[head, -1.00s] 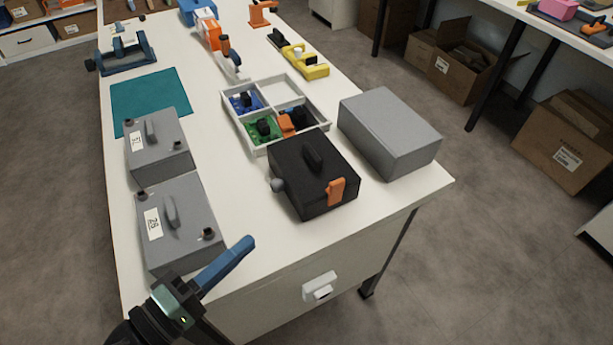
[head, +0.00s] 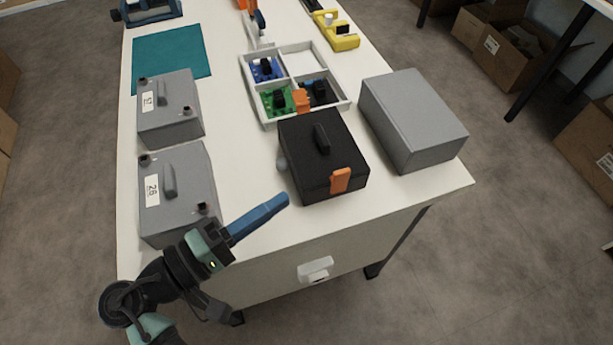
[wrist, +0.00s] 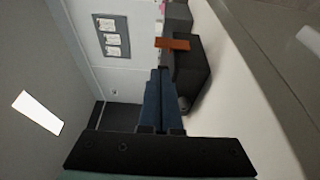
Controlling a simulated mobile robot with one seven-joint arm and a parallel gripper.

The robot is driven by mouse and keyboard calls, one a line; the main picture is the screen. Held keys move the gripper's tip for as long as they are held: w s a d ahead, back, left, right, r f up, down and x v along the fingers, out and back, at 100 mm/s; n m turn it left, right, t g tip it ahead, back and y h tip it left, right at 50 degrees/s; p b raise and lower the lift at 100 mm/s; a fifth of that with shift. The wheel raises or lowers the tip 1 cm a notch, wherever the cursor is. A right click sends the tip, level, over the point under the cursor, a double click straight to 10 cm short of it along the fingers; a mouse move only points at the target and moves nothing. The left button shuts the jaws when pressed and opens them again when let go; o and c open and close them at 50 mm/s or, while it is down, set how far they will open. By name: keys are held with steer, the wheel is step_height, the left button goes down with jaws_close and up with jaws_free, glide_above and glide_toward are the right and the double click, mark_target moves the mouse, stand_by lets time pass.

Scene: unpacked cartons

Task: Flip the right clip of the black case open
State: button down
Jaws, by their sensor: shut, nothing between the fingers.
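The black case (head: 300,150) stands upright near the front edge of the table, with its lid down and a black handle (head: 322,138) on top. An orange clip (head: 341,180) lies against its front face, right of the middle; it also shows in the wrist view (wrist: 172,44). A grey rounded part (head: 282,163) sticks out at the case's left side. My gripper (head: 285,199), with blue fingers, is shut and empty. It is in front and to the left of the case, apart from it. In the wrist view the shut fingers (wrist: 160,88) point towards the case (wrist: 190,72).
A plain grey box (head: 412,115) stands close right of the case. Two grey cases (head: 168,105) (head: 178,180) stand at the left. A divided white tray (head: 264,112) with parts lies behind the case. The front right table corner (head: 450,185) is bare.

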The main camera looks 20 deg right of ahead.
mark_target(334, 183)
steer(key=x, duration=0.9)
steer(key=shift+w+d, duration=0.15)
steer(key=shift+d, duration=0.2)
steer(key=shift+s+f+m+b, duration=0.1)
steer(key=shift+s+m+b, duration=0.25)
steer(key=shift+m+b, duration=0.45)
steer(key=m+b, duration=0.1)
steer(key=b, duration=0.1)
steer(key=s+m+h+b, duration=0.1)
steer(key=m+b, duration=0.1)
steer(key=b, duration=0.1)
steer(key=shift+s+f, duration=0.25)
steer(key=shift+f, duration=0.1)
steer(key=s+m+h+b, duration=0.1)
steer(key=m+b, duration=0.2)
steer(key=b, duration=0.1)
steer(key=shift+s+m+h, duration=0.2)
steer(key=shift+m+h, duration=0.1)
steer(key=shift+h, duration=0.1)
steer(key=shift+r+p, duration=0.25)
steer(key=shift+p, duration=0.05)
steer(key=v, duration=1.2)
steer(key=shift+a, duration=0.4)
steer(key=shift+s+a, duration=0.1)
